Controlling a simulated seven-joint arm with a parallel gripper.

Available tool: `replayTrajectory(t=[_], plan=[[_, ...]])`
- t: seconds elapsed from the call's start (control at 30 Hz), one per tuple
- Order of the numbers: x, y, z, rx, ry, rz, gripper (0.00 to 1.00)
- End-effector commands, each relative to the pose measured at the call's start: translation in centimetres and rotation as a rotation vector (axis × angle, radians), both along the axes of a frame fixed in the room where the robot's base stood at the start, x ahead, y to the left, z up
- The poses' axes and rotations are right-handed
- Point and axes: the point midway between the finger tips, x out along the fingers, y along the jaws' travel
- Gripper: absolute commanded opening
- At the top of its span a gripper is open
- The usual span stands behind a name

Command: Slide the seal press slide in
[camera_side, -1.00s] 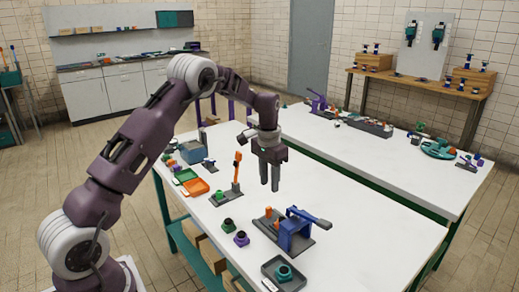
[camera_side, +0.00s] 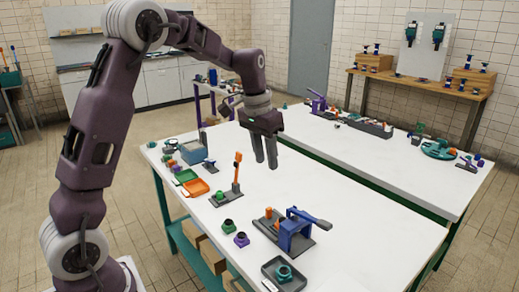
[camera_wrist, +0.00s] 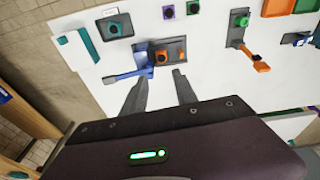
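The blue press (camera_side: 295,232) with its long lever stands on a dark base on the near table. What looks like its slide, a small orange piece (camera_side: 268,213), sits at the left end of that base. In the wrist view the blue press (camera_wrist: 143,58) is beyond the fingertips, with the orange piece (camera_wrist: 161,56) on a dark plate to its right. I cannot tell how far in the slide is. My gripper (camera_side: 265,163) is in the air above the table, behind the press, open and empty. Its spread fingers also show in the wrist view (camera_wrist: 158,92).
An upright orange lever (camera_side: 237,170) on a base stands left of my gripper. Green and purple fittings (camera_side: 241,239) and a dark tray (camera_side: 283,277) with a teal ring are near the front edge. The table right of the press is clear.

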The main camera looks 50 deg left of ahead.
Motion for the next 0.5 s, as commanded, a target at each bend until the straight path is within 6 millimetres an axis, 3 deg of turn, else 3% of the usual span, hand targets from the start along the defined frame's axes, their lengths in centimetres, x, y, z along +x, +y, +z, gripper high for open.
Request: replayTrajectory(t=[0.2, 0.5], plan=[[2.9, 2.3, -4.6, 0.015, 0.053, -0.012, 0.35], [5.5, 5.0, -11.5, 0.027, 0.117, -0.035, 0.35]])
